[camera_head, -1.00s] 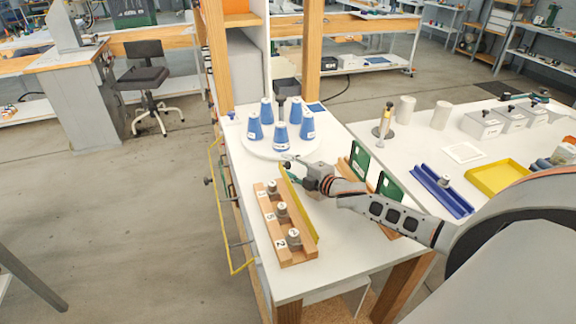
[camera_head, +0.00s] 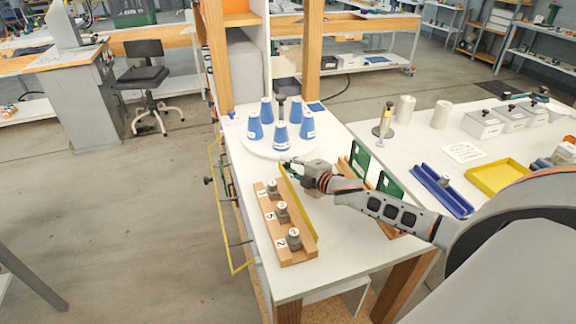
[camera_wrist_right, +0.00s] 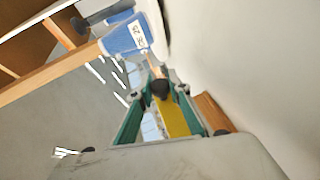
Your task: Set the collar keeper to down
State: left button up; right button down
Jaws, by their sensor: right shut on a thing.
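The collar keeper appears to be the long yellow bar (camera_head: 300,203) along the right edge of the wooden block (camera_head: 299,258). It looks raised beside the numbered grey collars (camera_head: 282,212); its exact tilt I cannot tell. My right gripper (camera_head: 289,164) is at the bar's far end. In the right wrist view, the yellow bar (camera_wrist_right: 173,118) runs between the green fingers, and a dark round knob (camera_wrist_right: 160,89) sits between the fingertips (camera_wrist_right: 160,92). The gripper is shut there, apparently on the knob end of the keeper. My left gripper is not in view.
Several blue cones (camera_head: 281,136) stand on a white round plate (camera_head: 262,152) just beyond the gripper. Green panels (camera_head: 359,160) stand in a wooden rack to the right of the block, close to my right arm. The table's near right part is clear.

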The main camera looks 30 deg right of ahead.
jog(key=n+h, duration=0.1)
jog(key=r+n+g+h, duration=0.1)
jog(key=n, duration=0.1)
jog(key=shift+w+a+r+n, duration=0.15)
jog(key=shift+a+n, duration=0.15)
jog(key=shift+a, duration=0.05)
jog(key=n+h, duration=0.1)
jog(key=a+n+g, duration=0.1)
jog(key=n+h, duration=0.1)
jog(key=shift+w+a+r+h, duration=0.15)
jog(key=shift+a+r+h, duration=0.1)
jog(key=shift+h, duration=0.05)
jog(key=n+h, duration=0.1)
jog(key=a+n, duration=0.1)
jog(key=shift+w+n+g+h, duration=0.1)
jog(key=shift+n+g+h, duration=0.2)
jog(key=shift+g+h, duration=0.1)
jog(key=n+h, duration=0.1)
jog(key=a+n+h, duration=0.1)
jog(key=n, duration=0.1)
jog(key=shift+w+f, duration=0.1)
jog(key=shift+f, duration=0.05)
jog(key=shift+h, duration=0.4)
jog(key=c, duration=1.9)
grip_release()
